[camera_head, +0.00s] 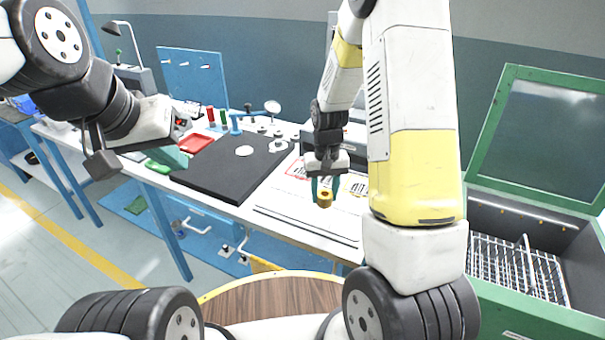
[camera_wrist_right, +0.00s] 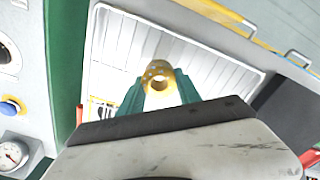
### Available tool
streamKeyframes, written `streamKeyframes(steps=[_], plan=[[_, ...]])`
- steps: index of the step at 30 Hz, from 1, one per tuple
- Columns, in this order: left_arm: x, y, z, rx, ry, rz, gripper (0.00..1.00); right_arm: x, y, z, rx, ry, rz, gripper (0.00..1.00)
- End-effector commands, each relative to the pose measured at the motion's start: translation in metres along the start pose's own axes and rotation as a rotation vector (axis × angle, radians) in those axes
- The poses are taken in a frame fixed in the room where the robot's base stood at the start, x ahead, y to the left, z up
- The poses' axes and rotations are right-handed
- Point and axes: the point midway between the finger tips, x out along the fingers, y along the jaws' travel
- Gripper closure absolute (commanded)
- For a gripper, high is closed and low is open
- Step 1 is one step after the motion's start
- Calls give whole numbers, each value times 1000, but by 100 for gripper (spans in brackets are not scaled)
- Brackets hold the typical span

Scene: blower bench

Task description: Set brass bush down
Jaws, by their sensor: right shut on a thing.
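The brass bush (camera_head: 325,200) is a short golden ring with a central hole. My right gripper (camera_head: 325,188) is shut on it, with a teal finger on each side. In the right wrist view the bush (camera_wrist_right: 158,73) sits between the two teal fingertips, its hole facing the camera. In the head view the bush appears over the white board (camera_head: 300,225) at the bench's front edge; any gap beneath it is hard to judge. My left gripper (camera_head: 172,158) is at the left, apart from the bush; its finger opening is not clear.
A black mat (camera_head: 225,170) with a pale disc (camera_head: 244,150) lies left of the board. A red tray (camera_head: 194,143) and small bench items stand behind. A green open-lidded machine with a wire basket (camera_head: 505,270) is at the right. A wooden round top (camera_head: 275,302) is in front.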

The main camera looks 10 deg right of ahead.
Motion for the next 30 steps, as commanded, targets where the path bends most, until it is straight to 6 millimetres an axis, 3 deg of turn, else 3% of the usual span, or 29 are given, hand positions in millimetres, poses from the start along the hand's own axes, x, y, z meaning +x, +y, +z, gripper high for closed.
streamKeyframes(steps=[18,21,25,30], plan=[[0,0,0,0,-1,0,100,-20,27,96,173,1,2,100],[0,0,0,0,-1,0,100,-21,29,104,192,0,1,100],[0,0,0,0,-1,0,100,-18,28,88,198,0,1,100],[0,0,0,0,-1,0,100,-14,26,43,199,0,1,100]])
